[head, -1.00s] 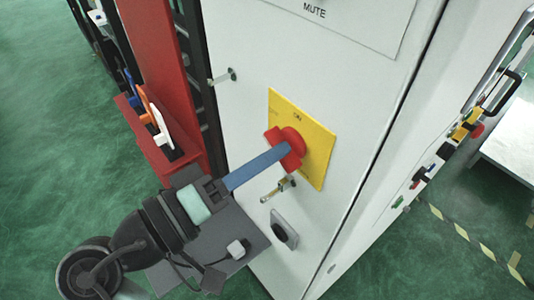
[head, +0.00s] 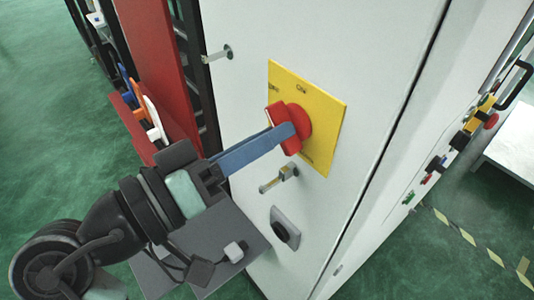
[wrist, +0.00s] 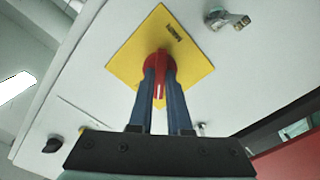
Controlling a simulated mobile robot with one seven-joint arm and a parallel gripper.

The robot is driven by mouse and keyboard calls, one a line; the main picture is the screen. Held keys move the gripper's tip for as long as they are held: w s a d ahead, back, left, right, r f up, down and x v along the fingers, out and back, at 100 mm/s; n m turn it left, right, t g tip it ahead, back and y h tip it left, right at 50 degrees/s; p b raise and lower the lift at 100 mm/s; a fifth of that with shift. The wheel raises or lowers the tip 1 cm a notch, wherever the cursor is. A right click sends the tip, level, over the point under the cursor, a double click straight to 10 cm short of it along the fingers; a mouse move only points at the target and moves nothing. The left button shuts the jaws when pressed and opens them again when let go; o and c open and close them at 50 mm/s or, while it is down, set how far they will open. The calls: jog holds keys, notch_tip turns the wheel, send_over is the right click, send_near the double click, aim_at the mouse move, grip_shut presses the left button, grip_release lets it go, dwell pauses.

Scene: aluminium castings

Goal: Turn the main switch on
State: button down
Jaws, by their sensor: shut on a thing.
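The main switch is a red rotary knob (head: 296,122) on a square yellow plate (head: 325,118) fixed to the white cabinet door. The plate carries small lettering, with "ON" near its top edge in the head view. My gripper (head: 288,133) reaches the knob from the lower left, its blue fingers on the knob's grip. In the wrist view my gripper (wrist: 160,72) has one finger on each side of the red knob (wrist: 159,68), shut on it. The fingers cover part of the knob, and its exact pointing is hard to tell.
A keyed latch (head: 280,178) and a dark round fitting (head: 285,228) sit below the plate on the white door (head: 240,90). A handle stub (head: 218,55) sits above left. A red post (head: 150,60) with a red holder stands left. Green floor lies around.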

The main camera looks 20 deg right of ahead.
jog(key=m+b, duration=0.2)
jog(key=b, duration=0.1)
jog(key=m+b, duration=0.2)
jog(key=b, duration=0.1)
jog(key=shift+f+m, duration=0.3)
jog(key=shift+f, duration=0.05)
jog(key=m+b, duration=0.2)
jog(key=b, duration=0.1)
jog(key=shift+r+m+b, duration=0.15)
jog(key=shift+m+b, duration=0.15)
jog(key=shift+r+m+b, duration=0.15)
jog(key=shift+m+b, duration=0.35)
jog(key=c, duration=0.9)
grip_release()
jog(key=shift+o, duration=0.2)
jog(key=b+v, duration=0.2)
jog(key=v, duration=1.1)
